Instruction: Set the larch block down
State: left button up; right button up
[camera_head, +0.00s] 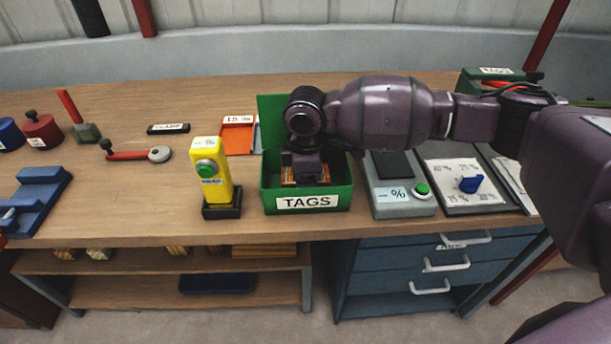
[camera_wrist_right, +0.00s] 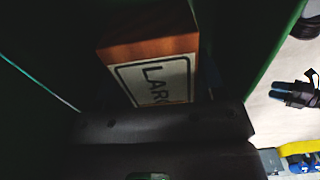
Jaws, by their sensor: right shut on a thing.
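My right gripper (camera_head: 305,179) points down into the open green TAGS bin (camera_head: 263,193) on the bench, between the bin's walls. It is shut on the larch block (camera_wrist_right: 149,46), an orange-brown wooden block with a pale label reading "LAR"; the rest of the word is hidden. In the right wrist view the block shows beyond the dark gripper (camera_wrist_right: 165,122), with green bin walls around it. In the head view, only slivers of wood show beside the gripper. I cannot tell whether the block touches the bin floor. My left gripper is not in view.
A yellow post with a green button (camera_head: 215,175) stands left of the bin. A grey scale-like box with a green button (camera_head: 401,194) and a dial panel with a blue knob (camera_head: 466,205) are on the right. An orange tray (camera_head: 237,136) lies behind.

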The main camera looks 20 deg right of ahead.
jog(key=o, duration=0.7)
jog(key=shift+o, duration=0.2)
notch_tip(320, 180, up, 6)
jog(key=shift+f+p, duration=0.25)
jog(key=shift+p, duration=0.35)
notch_tip(320, 180, up, 5)
jog(key=shift+r+p, duration=0.2)
jog(key=shift+p, duration=0.35)
jog(key=shift+r, duration=0.65)
